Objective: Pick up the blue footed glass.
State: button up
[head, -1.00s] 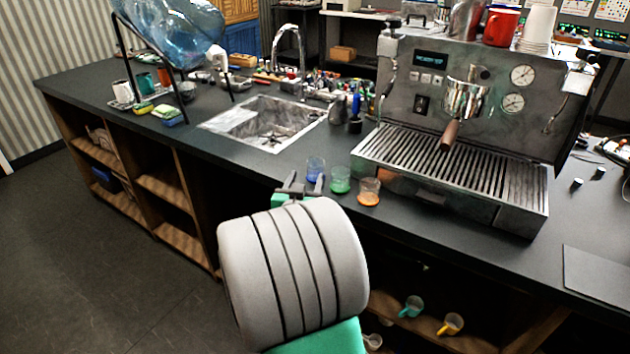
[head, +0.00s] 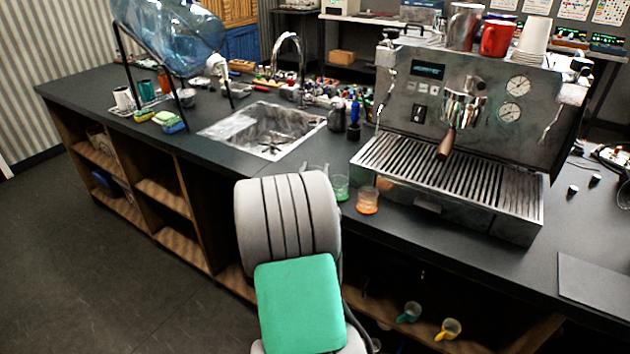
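The blue footed glass is not clearly visible now; my arm covers the counter's front edge where it stood, left of the green glass. The green glass (head: 340,188) stands upright on the counter, and the orange glass (head: 367,201) stands to its right. My gripper (head: 315,167) is mostly hidden behind my grey and green arm link. Only small grey tips show just left of the green glass. I cannot tell whether the fingers are open, or whether they touch the blue glass.
The espresso machine (head: 455,140) with its drip tray stands close behind and right of the glasses. The sink (head: 265,130) lies behind to the left. Cups sit on the shelf below (head: 410,312). Bare counter lies left of my arm (head: 215,150).

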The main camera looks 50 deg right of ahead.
grip_shut()
jog(key=shift+r, duration=0.1)
